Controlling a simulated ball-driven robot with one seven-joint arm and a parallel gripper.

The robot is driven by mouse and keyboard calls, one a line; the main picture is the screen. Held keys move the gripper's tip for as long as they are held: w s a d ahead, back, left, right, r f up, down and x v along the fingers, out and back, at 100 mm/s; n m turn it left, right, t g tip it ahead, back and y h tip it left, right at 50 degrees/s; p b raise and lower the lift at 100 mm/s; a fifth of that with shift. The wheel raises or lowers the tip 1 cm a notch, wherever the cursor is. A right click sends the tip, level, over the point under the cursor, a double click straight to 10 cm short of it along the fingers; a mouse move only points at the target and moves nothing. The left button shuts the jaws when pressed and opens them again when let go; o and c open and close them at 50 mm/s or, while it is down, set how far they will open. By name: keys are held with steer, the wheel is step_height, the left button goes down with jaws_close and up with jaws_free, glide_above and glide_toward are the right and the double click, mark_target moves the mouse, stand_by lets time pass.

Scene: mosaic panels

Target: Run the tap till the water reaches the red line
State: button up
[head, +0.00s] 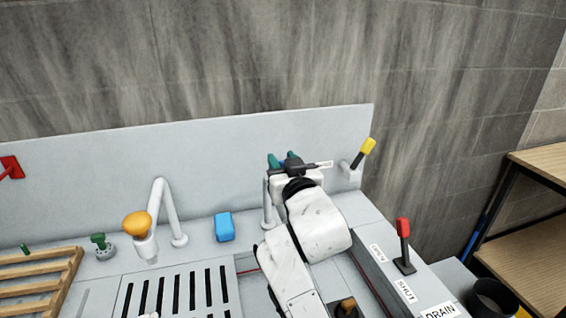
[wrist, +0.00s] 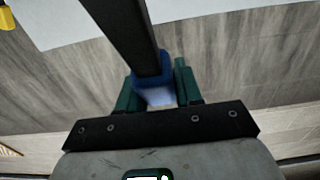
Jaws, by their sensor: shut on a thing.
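My gripper (head: 282,160) is at the back panel, above a pale upright pipe (head: 268,205) that my arm partly covers. In the wrist view its green fingers (wrist: 157,92) are shut on a blue handle (wrist: 153,80), with a black bar (wrist: 128,35) running from it towards the top. In the head view a dark part (head: 293,166) and a small white label (head: 324,164) show beside the fingers. A short stretch of red line (head: 249,271) shows on the basin wall left of my arm. My arm hides most of the basin, and I cannot make out the water level or any stream.
A red-topped lever (head: 404,240) stands at right by OPEN, SHUT and DRAIN labels. A yellow-ended lever (head: 365,152) is on the panel's right end. Left are a blue block (head: 224,227), a white spout (head: 165,205) with orange knob, a slotted grate (head: 175,295) and a wooden rack (head: 40,285).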

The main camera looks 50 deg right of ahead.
jaws_close()
steer(key=shift+f, duration=0.1)
steer(key=shift+s+b, duration=0.1)
steer(key=shift+b, duration=0.55)
steer(key=s+a+t+h+b, duration=0.1)
steer(key=b, duration=0.3)
steer(key=s+a+r+t+h+b, duration=0.1)
steer(key=t+b, duration=0.1)
steer(key=b, duration=0.3)
steer(key=shift+s+r, duration=0.1)
steer(key=shift+s, duration=0.25)
steer(key=shift+s+a+r+t+h+b, duration=0.2)
steer(key=shift+s+r+t+h+b, duration=0.15)
steer(key=shift+b, duration=0.35)
